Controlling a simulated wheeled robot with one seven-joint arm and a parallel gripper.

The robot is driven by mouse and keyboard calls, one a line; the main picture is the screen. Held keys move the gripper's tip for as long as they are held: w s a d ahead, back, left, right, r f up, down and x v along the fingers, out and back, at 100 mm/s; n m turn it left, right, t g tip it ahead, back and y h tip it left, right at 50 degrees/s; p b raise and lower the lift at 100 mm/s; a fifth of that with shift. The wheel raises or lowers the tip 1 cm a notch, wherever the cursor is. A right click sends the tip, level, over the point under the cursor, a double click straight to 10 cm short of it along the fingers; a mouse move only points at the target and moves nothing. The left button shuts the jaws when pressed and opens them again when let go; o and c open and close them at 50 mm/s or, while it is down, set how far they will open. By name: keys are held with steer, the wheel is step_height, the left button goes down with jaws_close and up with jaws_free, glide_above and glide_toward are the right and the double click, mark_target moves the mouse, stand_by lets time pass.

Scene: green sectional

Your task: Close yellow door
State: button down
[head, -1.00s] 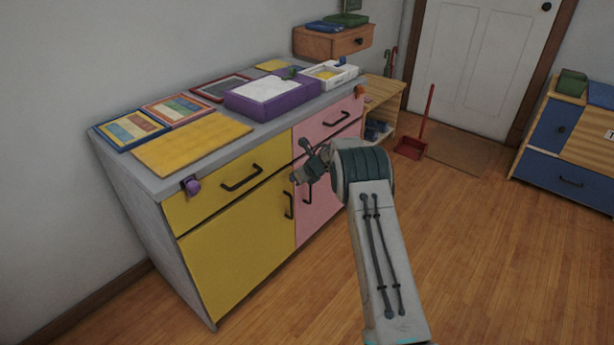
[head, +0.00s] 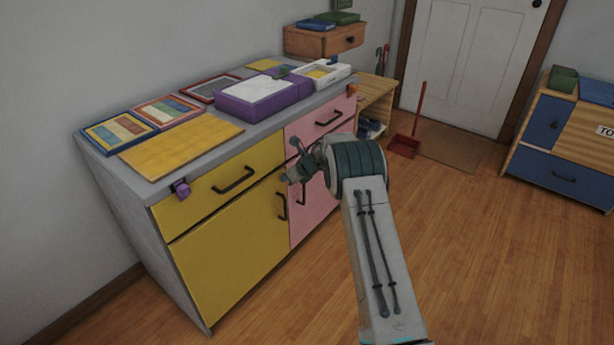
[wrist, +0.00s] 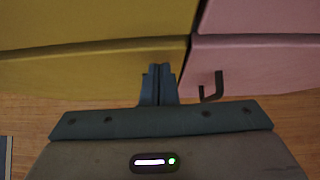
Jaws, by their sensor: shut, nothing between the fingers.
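The yellow door (head: 225,255) is the lower left front of the grey cabinet, under a yellow drawer (head: 205,200). It looks flush or nearly flush with the cabinet front; I cannot tell if a small gap is left. Its dark upright handle (head: 282,207) is near its right edge. My gripper (head: 287,178) is shut and empty, near the door's upper right corner by the seam with the pink door (head: 315,205). In the wrist view, the shut fingers (wrist: 158,72) point at the yellow door (wrist: 85,75) close to that seam. Contact cannot be told.
The countertop holds a purple box (head: 262,97), a yellow board (head: 180,145) and several framed pieces. A purple thing (head: 181,188) sits at the yellow drawer's upper left corner. A red dustpan (head: 404,145) stands behind. Wooden floor right of my arm is clear.

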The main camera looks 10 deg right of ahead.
steer(key=s+d+f+p+v, duration=0.1)
steer(key=f+p+v, duration=0.1)
steer(key=v, duration=1)
steer(key=d+r+m+t+h+p, duration=0.35)
steer(key=r+m+p, duration=0.4)
steer(key=r, duration=1.05)
steer(key=s+d+r+m+t+h+p, duration=0.1)
steer(key=s+d+r+m+h+p, duration=0.1)
steer(key=s+r+m, duration=0.45)
steer(key=s+d+r+m+t+h+p, duration=0.1)
steer(key=s+d+r+m+h+p, duration=0.15)
steer(key=r+m, duration=0.6)
steer(key=s+a+r+m+g+p, duration=0.1)
steer(key=s+r+m+g+p, duration=0.1)
steer(key=s+m, duration=0.5)
steer(key=s+a+r+m+g+y+p, duration=0.1)
steer(key=s+m+g+p, duration=0.3)
steer(key=s, duration=1.3)
steer(key=s+a+r+m+g+p, duration=0.3)
steer(key=s+m+p, duration=0.2)
steer(key=s+m, duration=0.7)
steer(key=shift+s+y, duration=0.2)
steer(key=shift+y, duration=0.1)
